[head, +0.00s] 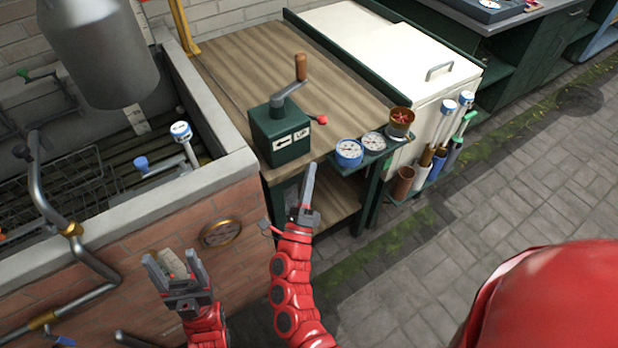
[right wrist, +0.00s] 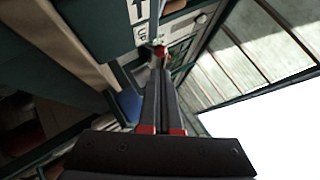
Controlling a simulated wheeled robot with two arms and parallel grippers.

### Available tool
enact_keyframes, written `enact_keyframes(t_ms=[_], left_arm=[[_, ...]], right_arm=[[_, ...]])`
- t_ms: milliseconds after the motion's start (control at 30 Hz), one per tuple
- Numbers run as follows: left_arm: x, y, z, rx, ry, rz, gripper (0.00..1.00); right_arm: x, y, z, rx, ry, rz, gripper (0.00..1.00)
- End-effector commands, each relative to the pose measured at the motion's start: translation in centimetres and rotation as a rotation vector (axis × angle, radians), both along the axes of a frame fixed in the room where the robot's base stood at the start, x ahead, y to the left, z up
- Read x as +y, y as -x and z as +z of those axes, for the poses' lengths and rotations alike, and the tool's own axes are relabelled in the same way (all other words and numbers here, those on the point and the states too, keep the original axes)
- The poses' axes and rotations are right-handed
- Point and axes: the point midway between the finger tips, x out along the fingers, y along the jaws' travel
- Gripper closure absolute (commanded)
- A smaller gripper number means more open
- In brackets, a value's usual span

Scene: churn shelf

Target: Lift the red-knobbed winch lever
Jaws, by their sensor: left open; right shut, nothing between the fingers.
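The dark green winch box (head: 280,133) stands on the front corner of the wooden bench top. A short lever with a red knob (head: 322,119) sticks out from its right side; the knob also shows in the right wrist view (right wrist: 161,51). My right gripper (head: 309,166) is shut and empty, its fingers pointing up below the lever. In the right wrist view its fingertips (right wrist: 160,72) appear just short of the knob; I cannot tell whether they touch. My left gripper (head: 173,257) is open and empty in front of the brick trough wall, away from the winch.
A crank with a wooden grip (head: 300,67) rises from the winch box. Gauges (head: 349,152) and a brass cup (head: 399,122) sit on a small ledge right of it. A brick trough (head: 130,240) stands at left.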

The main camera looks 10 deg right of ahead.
Motion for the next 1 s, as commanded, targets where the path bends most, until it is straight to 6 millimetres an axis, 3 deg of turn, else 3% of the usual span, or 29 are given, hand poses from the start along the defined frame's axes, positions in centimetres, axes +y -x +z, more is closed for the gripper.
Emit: enact_keyframes(t_ms=[200,433,1000], left_arm=[[0.0,0.0,1.4,0.000,0.000,0.000,0.31],[0.0,0.0,2.4,0.000,0.000,0.000,0.31],[0.0,0.0,2.1,0.000,0.000,0.000,0.31]], right_arm=[[-2.0,-3.9,2.6,-0.003,0.002,-0.004,1.00],[-3.3,-6.6,3.9,0.000,0.004,-0.003,1.00],[-3.7,-7.6,4.1,-0.001,0.003,-0.002,1.00]])
